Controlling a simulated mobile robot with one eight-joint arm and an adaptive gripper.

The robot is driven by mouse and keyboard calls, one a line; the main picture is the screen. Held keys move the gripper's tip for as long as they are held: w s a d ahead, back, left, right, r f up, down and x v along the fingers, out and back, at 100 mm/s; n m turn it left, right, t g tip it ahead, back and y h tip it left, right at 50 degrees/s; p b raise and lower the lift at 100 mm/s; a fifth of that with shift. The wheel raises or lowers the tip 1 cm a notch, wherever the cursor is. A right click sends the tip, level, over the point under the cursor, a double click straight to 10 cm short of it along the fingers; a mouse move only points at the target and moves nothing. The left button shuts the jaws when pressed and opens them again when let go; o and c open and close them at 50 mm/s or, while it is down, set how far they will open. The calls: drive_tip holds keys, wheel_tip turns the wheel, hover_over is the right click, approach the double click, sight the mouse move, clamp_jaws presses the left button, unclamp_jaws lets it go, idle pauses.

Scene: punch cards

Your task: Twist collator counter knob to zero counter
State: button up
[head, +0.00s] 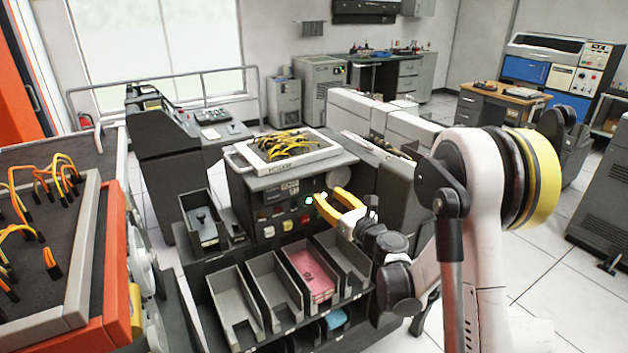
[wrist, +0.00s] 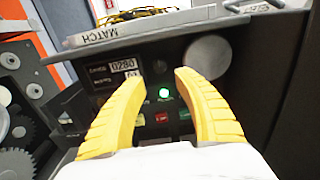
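The collator (head: 262,198) is the dark machine in the middle of the head view, with a control panel on its front. Its counter (wrist: 124,66) shows white digits in the wrist view, seemingly 0280; it also shows small in the head view (head: 289,188). A small dark round shape, perhaps the counter knob (wrist: 160,67), lies right of the counter, between my fingertips in the picture; it is hard to make out. My gripper (wrist: 160,80) has two yellow fingers, open and empty, facing the panel. In the head view my gripper (head: 329,198) is at the panel's right side; contact cannot be told.
A green light (wrist: 164,93) glows on the panel, with red and green buttons below. A white-framed plugboard (head: 285,148) with yellow wires lies on top. Card trays stand below, one holding pink cards (head: 311,276). An orange machine (head: 117,290) stands at left.

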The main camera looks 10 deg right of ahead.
sight(315, 185)
drive_tip(key=shift+p+x, duration=0.35)
drive_tip(key=shift+x, duration=3.2)
clamp_jaws()
